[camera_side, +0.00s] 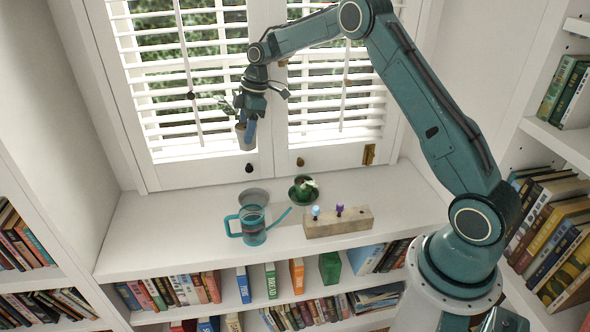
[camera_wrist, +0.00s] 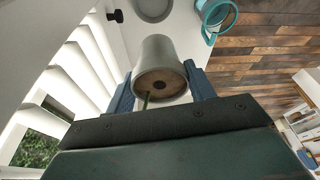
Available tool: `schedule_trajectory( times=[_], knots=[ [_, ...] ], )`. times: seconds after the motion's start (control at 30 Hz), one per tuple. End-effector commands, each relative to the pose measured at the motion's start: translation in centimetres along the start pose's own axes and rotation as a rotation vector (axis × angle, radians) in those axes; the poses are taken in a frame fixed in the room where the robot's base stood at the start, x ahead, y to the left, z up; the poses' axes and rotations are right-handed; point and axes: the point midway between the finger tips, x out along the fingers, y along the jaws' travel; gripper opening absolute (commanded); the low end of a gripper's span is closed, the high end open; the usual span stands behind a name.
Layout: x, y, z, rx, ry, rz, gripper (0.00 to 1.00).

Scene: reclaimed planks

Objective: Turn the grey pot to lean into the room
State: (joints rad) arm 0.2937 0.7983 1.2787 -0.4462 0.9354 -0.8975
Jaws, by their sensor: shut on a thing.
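The grey pot (camera_side: 245,140) is held in the air in front of the window, above the sill. Its plant (camera_side: 227,105) shows leaves on the left, partly behind my gripper. My gripper (camera_side: 249,128) is shut on the pot. In the wrist view the pot (camera_wrist: 160,55) sits between the two blue fingers (camera_wrist: 162,92), with brown soil and a green stem facing the camera. A grey saucer (camera_side: 253,197) lies on the sill below, with nothing seen on it; it also shows in the wrist view (camera_wrist: 153,9).
A teal watering can (camera_side: 252,233) stands in front of the saucer. A dark green pot (camera_side: 303,190) with a plant is to the right. A wooden block (camera_side: 352,222) holds blue and purple items. Window blinds (camera_side: 160,85) are close behind. The sill's left part is clear.

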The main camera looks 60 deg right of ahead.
Motion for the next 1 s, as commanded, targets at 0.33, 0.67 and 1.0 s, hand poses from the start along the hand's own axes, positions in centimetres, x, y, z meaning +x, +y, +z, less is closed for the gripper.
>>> schedule_trajectory(
  times=[0.33, 0.67, 1.0],
  knots=[
    [-1.3, 0.1, -0.4, 0.0, 0.001, 0.003, 0.17],
    [-1.7, 0.0, -0.5, 0.0, 0.001, 0.002, 0.17],
    [-1.0, 0.1, -0.3, -0.011, 0.0, -0.003, 0.17]
  ],
)
